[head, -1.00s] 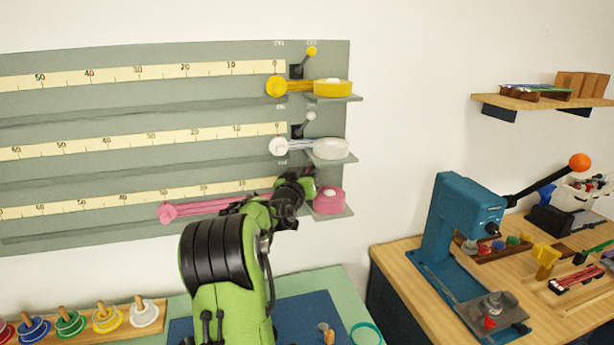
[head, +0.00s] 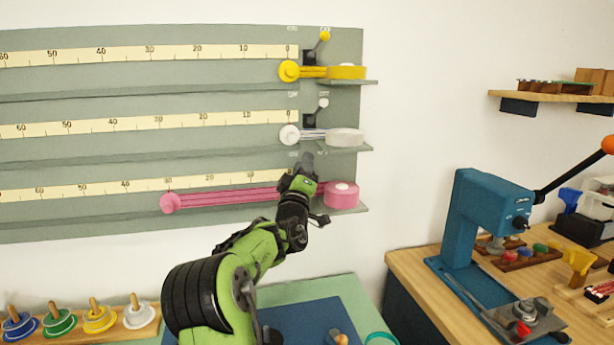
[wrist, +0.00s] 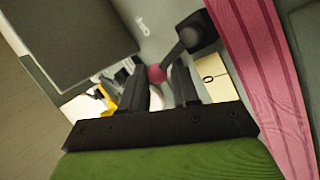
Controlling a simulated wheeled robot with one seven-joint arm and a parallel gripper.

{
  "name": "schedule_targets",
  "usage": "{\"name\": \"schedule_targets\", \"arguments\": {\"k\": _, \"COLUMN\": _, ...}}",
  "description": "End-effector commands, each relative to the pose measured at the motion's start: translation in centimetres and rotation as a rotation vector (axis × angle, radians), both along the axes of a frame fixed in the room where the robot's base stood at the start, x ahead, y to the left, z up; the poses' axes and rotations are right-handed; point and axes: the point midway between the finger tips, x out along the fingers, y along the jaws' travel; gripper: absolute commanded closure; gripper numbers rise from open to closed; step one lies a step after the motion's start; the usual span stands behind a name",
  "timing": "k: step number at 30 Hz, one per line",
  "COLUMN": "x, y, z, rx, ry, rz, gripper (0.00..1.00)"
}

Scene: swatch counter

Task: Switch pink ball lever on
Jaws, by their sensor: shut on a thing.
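The pink ball (wrist: 157,73) of the lever shows in the wrist view at the end of a short dark stem, which runs to a dark base (wrist: 198,35). My gripper (wrist: 163,78) is shut on the pink ball, one dark finger on either side of it. In the head view my gripper (head: 304,167) is at the right end of the lowest rail, just left of the pink roll (head: 341,195), and hides the ball and most of its lever. A small label is beside the lever in the wrist view; I cannot read it surely.
A yellow ball lever (head: 324,37) and a white ball lever (head: 323,104) stand on the rails above, both tilted right. A pink ribbon (head: 235,197) runs left along the lowest rail. A wooden bench with a blue press (head: 480,225) stands right. Ringed pegs (head: 97,318) are lower left.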

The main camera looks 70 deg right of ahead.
Motion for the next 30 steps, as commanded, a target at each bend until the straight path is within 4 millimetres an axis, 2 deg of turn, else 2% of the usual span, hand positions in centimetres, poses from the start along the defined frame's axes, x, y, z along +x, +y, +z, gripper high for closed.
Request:
{"name": "schedule_targets", "arguments": {"k": 1, "x": -0.4, "y": 0.0, "z": -0.3, "rx": -0.02, "ry": 0.04, "rz": -0.015, "gripper": 1.0}}
{"name": "schedule_targets", "arguments": {"k": 12, "x": 0.4, "y": 0.5, "z": -0.6, "rx": -0.139, "ry": 0.24, "rz": -0.014, "gripper": 1.0}}
{"name": "schedule_targets", "arguments": {"k": 30, "x": 0.7, "y": 0.7, "z": -0.6, "rx": -0.186, "ry": 0.307, "rz": -0.012, "gripper": 1.0}}
